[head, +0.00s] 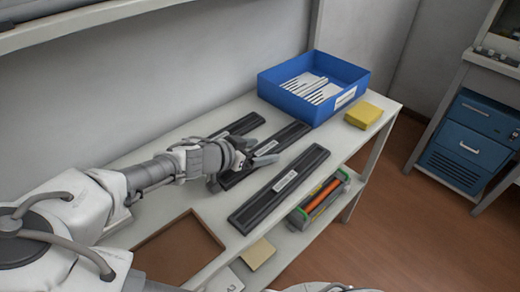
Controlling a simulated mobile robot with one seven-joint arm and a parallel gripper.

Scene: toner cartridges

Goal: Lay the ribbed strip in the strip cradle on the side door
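Three long dark strips lie side by side on the white shelf top. The front strip (279,188) carries a pale label and is fully in view. The middle strip (290,135) is partly hidden by my gripper (266,154). The back strip (243,124) is partly covered by my arm. I cannot tell at this size which of them is ribbed. My gripper's fingers are spread and look empty, over or beside the middle strip; contact cannot be told. I cannot make out a strip cradle or an open side door.
A blue bin (350,108) holding white, dark-striped pieces stands at the far end, beside a yellow block (364,115). A brown tray (178,253) lies nearer me. A roller unit (318,199) sits lower down. A blue-fronted machine (470,140) stands right, across open floor.

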